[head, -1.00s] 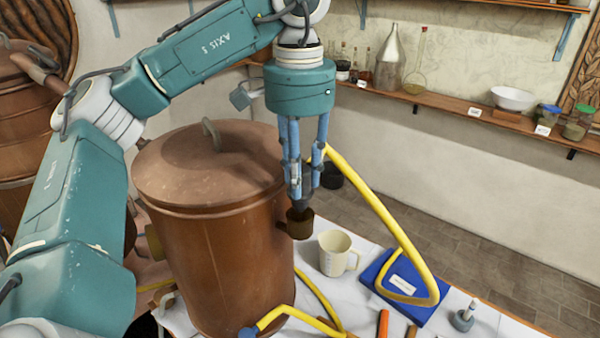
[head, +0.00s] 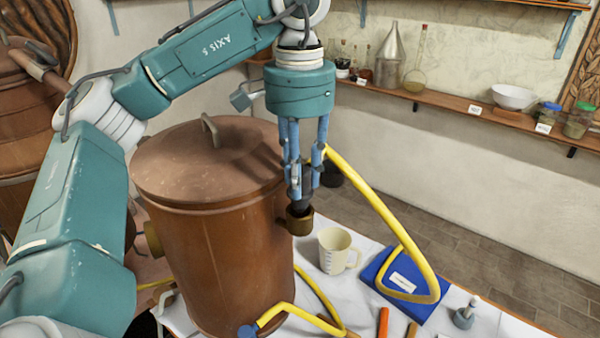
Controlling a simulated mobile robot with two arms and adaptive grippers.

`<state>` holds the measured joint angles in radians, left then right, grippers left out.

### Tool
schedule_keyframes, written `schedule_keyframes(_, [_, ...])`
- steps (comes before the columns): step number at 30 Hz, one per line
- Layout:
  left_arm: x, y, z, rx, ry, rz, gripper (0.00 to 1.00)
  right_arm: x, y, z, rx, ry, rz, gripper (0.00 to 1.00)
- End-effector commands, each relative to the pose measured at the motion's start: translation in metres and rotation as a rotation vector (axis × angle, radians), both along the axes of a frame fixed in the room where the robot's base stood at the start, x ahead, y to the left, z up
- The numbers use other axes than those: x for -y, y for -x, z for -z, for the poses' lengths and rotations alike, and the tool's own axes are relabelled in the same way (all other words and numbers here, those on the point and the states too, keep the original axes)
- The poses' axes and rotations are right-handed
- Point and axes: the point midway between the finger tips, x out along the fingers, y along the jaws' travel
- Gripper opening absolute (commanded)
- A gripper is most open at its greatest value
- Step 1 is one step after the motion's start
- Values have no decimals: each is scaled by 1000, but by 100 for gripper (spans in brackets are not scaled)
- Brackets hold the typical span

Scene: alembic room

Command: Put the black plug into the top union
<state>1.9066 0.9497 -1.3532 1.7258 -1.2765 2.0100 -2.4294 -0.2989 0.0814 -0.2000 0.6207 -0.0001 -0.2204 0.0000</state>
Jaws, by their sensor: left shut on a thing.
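My left gripper (head: 302,190) points straight down, its blue fingers shut on the black plug (head: 301,207). The fingers hide much of the plug. The top union (head: 300,225) is a brown, upward-facing fitting on the right side of the large copper vessel (head: 215,245). The plug is upright over the union, with its lower end at the union's mouth. I cannot tell whether it is inside the mouth or how deep. My right gripper is not in view.
A yellow hose (head: 375,210) arches behind and right of the gripper. A beige measuring jug (head: 335,250) and a blue book (head: 385,270) lie close by on the white-covered table.

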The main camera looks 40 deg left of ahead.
Motion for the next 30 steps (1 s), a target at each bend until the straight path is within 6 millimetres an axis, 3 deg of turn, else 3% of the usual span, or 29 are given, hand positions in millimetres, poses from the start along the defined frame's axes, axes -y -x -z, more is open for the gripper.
schedule_keyframes(30, [0, 0, 9, 0, 0, 0, 0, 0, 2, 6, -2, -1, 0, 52])
